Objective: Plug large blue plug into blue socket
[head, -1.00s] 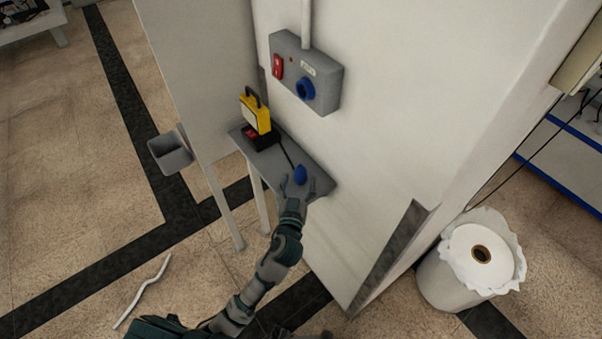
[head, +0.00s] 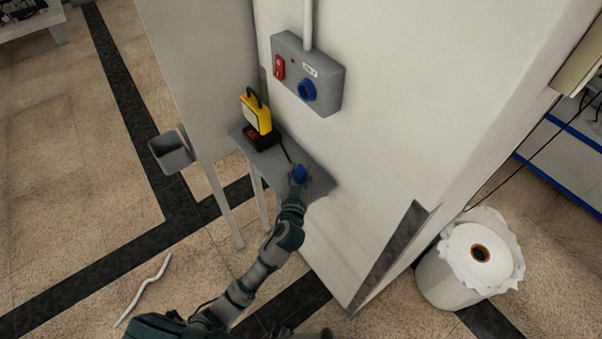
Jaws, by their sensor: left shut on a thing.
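The large blue plug (head: 300,173) is at the right part of the small grey shelf, with a dark cable running from it toward the yellow work lamp (head: 257,112). My left gripper (head: 299,178) is shut on the blue plug, at or just above the shelf; the exact gap cannot be told. The blue socket (head: 307,90) is on the lower right of a grey wall box (head: 325,85), above the plug and apart from it. My right gripper is not in view.
The grey shelf (head: 318,182) is fixed against the white panel and carries the lamp on its dark base. A red switch (head: 279,67) is left of the socket. A grey bin (head: 171,152) hangs at the left. A white roll in a bin (head: 440,285) stands at the lower right.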

